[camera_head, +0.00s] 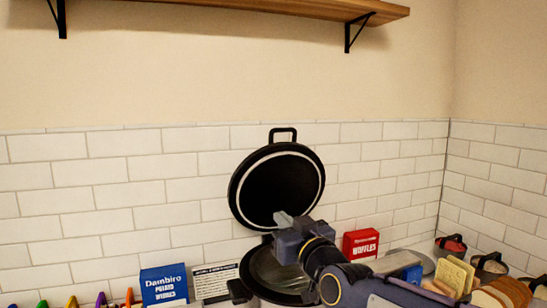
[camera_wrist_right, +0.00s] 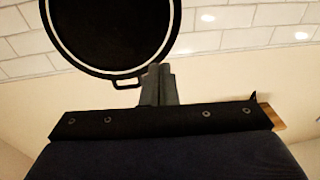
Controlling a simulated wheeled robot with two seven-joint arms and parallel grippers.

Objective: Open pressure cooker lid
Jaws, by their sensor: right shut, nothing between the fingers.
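The pressure cooker lid (camera_head: 277,185) is black and round with a pale ring and a loop handle on top. It stands raised and nearly upright behind the cooker body (camera_head: 279,278), whose top shows as a dark round opening. My right gripper (camera_head: 284,219) is shut and empty, in front of the lid's lower edge and above the cooker. In the right wrist view the closed fingers (camera_wrist_right: 158,84) overlap the picture near the lid (camera_wrist_right: 110,28) and its handle; I cannot tell whether they touch it. My arm hides part of the cooker. My left gripper is not in view.
A blue box (camera_head: 164,286) and a black-and-white box (camera_head: 215,283) stand left of the cooker, a red waffles box (camera_head: 361,244) to its right. Containers and food items crowd the right corner. A wooden shelf (camera_head: 290,7) hangs above; the tiled wall is close behind.

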